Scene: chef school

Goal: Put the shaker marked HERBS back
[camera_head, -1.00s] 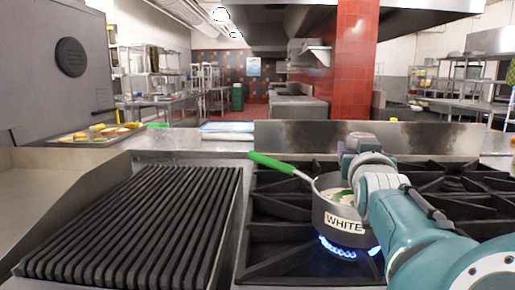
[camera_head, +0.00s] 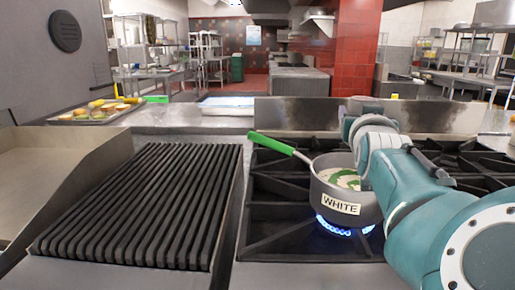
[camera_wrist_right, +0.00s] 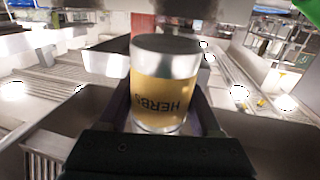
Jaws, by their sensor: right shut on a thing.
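The shaker marked HERBS (camera_wrist_right: 163,85) has a metallic top and a yellow-orange label. In the right wrist view it sits between the fingers of my right gripper (camera_wrist_right: 166,112), which is shut on it. In the head view my right arm reaches in from the right, past the right side of the pot. The gripper and shaker are hidden behind the arm there. My left gripper is not in view.
A pot marked WHITE (camera_head: 345,195) with a green handle stands over a lit blue flame and holds pale food with green bits. A ribbed grill (camera_head: 140,205) lies to its left. A food tray (camera_head: 90,115) is at the back left.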

